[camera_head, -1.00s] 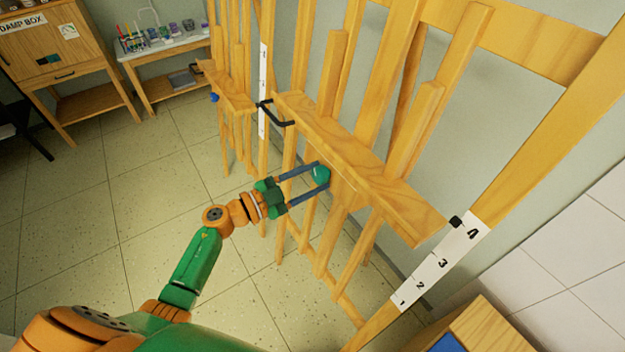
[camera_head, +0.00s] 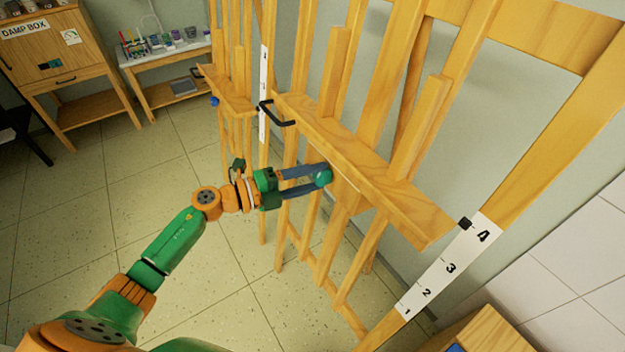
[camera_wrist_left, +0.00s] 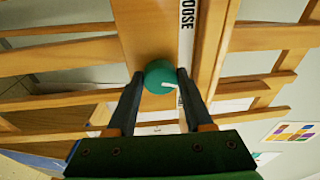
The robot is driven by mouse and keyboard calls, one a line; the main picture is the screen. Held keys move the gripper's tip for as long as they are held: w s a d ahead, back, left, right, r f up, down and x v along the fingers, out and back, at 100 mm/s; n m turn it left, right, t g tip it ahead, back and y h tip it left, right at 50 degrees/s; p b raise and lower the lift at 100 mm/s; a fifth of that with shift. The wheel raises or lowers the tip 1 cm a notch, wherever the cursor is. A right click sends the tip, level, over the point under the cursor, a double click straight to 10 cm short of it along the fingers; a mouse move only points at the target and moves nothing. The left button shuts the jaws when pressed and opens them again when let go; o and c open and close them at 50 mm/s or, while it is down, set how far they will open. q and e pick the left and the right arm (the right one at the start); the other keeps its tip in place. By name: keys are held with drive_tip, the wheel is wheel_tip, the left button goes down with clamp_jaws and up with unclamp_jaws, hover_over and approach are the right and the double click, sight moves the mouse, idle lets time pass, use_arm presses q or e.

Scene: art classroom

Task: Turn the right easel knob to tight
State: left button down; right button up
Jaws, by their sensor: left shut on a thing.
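The right easel (camera_head: 400,205) is a light wooden frame, and its green round knob (camera_head: 324,178) is on the front of its ledge. My left gripper (camera_head: 318,178) is shut on this knob, with one finger on each side. In the left wrist view the knob (camera_wrist_left: 160,73) sits between the dark fingertips of the gripper (camera_wrist_left: 160,80). A short white pointer (camera_wrist_left: 170,86) on the knob points right and slightly down. A white label strip (camera_wrist_left: 187,30) beside it reads "OOSE", its first letter cut off. My right gripper is not in view.
A second easel (camera_head: 235,105) with a blue knob (camera_head: 214,101) stands farther left. A black handle (camera_head: 273,113) sticks out near the ledge's left end. A numbered white scale (camera_head: 450,265) is at the right. The tiled floor at left is clear.

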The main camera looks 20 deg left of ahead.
use_arm(q)
drive_tip(key=m, duration=0.4)
drive_tip(key=shift+r+m+g+b, duration=0.1)
drive_tip(key=shift+m+g+b, duration=0.2)
drive_tip(key=shift+b, duration=0.05)
drive_tip(key=shift+r+m+y, duration=0.1)
drive_tip(key=shift+m+y, duration=0.3)
drive_tip(key=shift+m, duration=1.1)
drive_tip(key=shift+c, duration=1.5)
unclamp_jaws()
drive_tip(key=b+v, duration=0.3)
drive_tip(key=v, duration=0.4)
